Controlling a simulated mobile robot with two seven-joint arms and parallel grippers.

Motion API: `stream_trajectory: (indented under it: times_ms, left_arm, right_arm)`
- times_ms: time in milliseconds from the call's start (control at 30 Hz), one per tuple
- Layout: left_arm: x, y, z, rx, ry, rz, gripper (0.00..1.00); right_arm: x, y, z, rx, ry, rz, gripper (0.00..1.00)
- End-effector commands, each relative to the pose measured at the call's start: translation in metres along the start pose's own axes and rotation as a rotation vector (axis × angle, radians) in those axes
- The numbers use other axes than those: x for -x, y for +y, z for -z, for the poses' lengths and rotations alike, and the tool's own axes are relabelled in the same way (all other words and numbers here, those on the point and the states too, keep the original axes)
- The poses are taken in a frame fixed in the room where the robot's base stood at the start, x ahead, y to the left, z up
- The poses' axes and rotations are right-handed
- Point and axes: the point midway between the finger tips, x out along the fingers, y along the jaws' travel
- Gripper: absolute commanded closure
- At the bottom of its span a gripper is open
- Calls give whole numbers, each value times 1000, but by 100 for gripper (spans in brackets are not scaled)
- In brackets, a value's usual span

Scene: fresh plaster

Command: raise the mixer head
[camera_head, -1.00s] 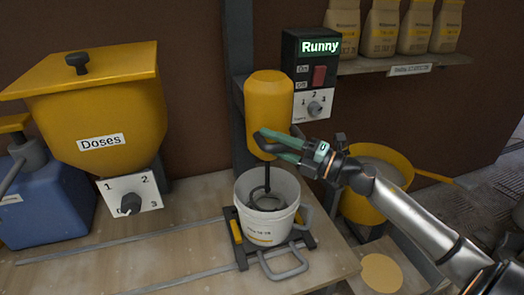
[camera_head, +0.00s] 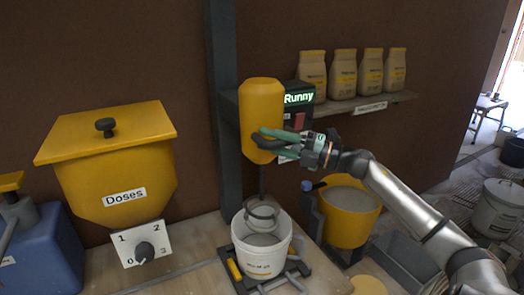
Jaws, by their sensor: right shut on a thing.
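The yellow mixer head (camera_head: 262,100) stands on a dark upright post (camera_head: 224,150) above a white bucket (camera_head: 258,264). Its thin shaft runs down to a ring-shaped paddle (camera_head: 262,214), which shows at the bucket's rim, partly above it. Pale grey material lies inside the bucket. My right gripper (camera_head: 274,143) comes in from the right, and its green fingers are shut on the dark handle (camera_head: 268,134) at the head's lower front. The fingers partly cover the handle. My left gripper is not in view.
A control box (camera_head: 299,99) behind the head shows "Runny" and is partly hidden. A yellow "Doses" hopper (camera_head: 118,180) with a dial stands left, beside a blue container (camera_head: 40,255). A yellow bucket (camera_head: 347,220) stands right. Bags (camera_head: 342,78) line a shelf (camera_head: 362,105).

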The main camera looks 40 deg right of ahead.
Motion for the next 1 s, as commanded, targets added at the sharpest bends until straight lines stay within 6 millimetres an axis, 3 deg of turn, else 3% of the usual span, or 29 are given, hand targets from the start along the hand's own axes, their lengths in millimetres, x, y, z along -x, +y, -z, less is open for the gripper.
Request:
stream_trajectory:
  times_ms: [33,300,933,967,1000]
  left_arm:
    - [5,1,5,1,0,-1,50]
    - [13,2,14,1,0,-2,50]
    - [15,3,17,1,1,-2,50]
    - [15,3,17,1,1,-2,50]
    - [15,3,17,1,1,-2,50]
  right_arm:
    - [-1,14,-3,3,0,-11,100]
    - [-1,31,-9,2,2,-10,100]
    - [-1,40,-12,5,-3,-14,100]
    - [-1,40,-12,5,-3,-14,60]
    - [-1,40,-12,5,-3,-15,55]
